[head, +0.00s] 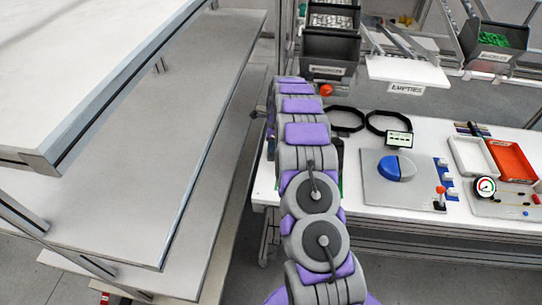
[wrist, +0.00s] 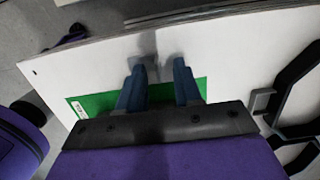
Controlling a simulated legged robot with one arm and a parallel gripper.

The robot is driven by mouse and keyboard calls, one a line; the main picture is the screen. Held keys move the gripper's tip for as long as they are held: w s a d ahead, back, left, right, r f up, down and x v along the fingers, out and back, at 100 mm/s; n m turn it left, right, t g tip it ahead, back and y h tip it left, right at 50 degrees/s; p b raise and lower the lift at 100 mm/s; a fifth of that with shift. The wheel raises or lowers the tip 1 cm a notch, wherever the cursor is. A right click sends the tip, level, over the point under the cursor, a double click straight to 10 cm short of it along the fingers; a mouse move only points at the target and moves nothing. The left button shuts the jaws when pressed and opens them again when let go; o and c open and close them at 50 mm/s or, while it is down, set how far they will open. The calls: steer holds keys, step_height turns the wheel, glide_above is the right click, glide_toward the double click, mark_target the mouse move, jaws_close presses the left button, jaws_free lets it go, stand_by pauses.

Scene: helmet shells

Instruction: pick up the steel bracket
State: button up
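My gripper (wrist: 159,66) shows in the wrist view with two blue fingers standing apart and nothing clearly held between them. It is over a white tabletop (wrist: 230,50), above a green patch (wrist: 105,104) with a small white label. Soft grey shapes lie on the white surface just beyond the fingertips; they look like shadows. I cannot pick out the steel bracket with certainty in either view. In the head view my arm runs over the left end of the white workbench (head: 390,221) and hides the gripper and the surface under it.
Two black loops (head: 388,122) lie beside my arm; a small display (head: 398,139) stands near them. Right are a grey plate with a blue dome (head: 397,168), a white tray (head: 473,155), a red tray (head: 512,160) and a gauge (head: 485,188). Grey shelves (head: 190,110) stand left.

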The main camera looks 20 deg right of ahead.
step_height(320, 180, down, 2)
steer(key=shift+a+f, duration=0.1)
jaws_close()
stand_by(0.4)
